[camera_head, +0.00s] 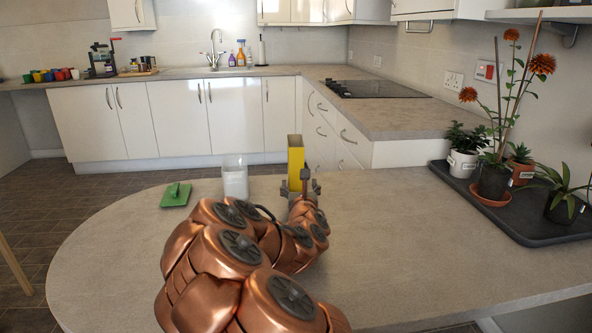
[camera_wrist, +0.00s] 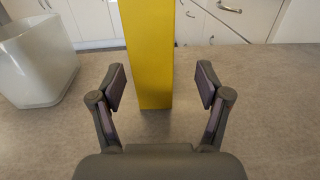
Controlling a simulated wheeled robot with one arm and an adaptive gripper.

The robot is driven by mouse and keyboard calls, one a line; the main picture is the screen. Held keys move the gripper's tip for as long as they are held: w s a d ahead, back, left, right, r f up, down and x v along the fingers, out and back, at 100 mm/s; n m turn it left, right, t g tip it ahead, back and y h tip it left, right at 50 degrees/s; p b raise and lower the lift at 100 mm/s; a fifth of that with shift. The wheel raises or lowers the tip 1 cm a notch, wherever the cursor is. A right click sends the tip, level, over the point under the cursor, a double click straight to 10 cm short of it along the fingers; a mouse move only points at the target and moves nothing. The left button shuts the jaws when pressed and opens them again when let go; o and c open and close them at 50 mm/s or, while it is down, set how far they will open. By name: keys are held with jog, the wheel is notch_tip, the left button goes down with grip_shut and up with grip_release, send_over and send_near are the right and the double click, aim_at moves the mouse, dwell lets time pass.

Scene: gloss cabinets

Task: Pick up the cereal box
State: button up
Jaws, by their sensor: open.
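The cereal box is a tall, narrow yellow box (camera_head: 295,157) standing upright near the far edge of the grey counter. In the wrist view the yellow box (camera_wrist: 150,50) rises out of the top of the picture, with its base on the counter. My gripper (camera_wrist: 160,88) is open, with one finger on each side of the box's lower part. Gaps show between both fingers and the box, and the gap on the right looks wider. In the head view my gripper (camera_head: 303,190) is at the box's near side and hides its lower part.
A white, translucent container (camera_head: 235,178) stands left of the box; it also shows in the wrist view (camera_wrist: 36,55). A green flat item with a handle (camera_head: 176,194) lies farther left. A dark tray (camera_head: 515,212) with several potted plants is at the right. The counter's middle right is clear.

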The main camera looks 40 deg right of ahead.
jog(key=shift+w+d+r+p, duration=0.1)
jog(key=shift+w+d+p, duration=0.2)
jog(key=shift+w+d, duration=0.2)
jog(key=shift+w+a+x, duration=0.15)
jog(key=shift+x, duration=0.9)
jog(key=shift+w+a+x, duration=0.15)
jog(key=shift+a+x, duration=0.05)
jog(key=shift+x, duration=0.8)
jog(key=shift+w+d, duration=0.5)
jog(key=shift+w, duration=0.05)
jog(key=c, duration=1.3)
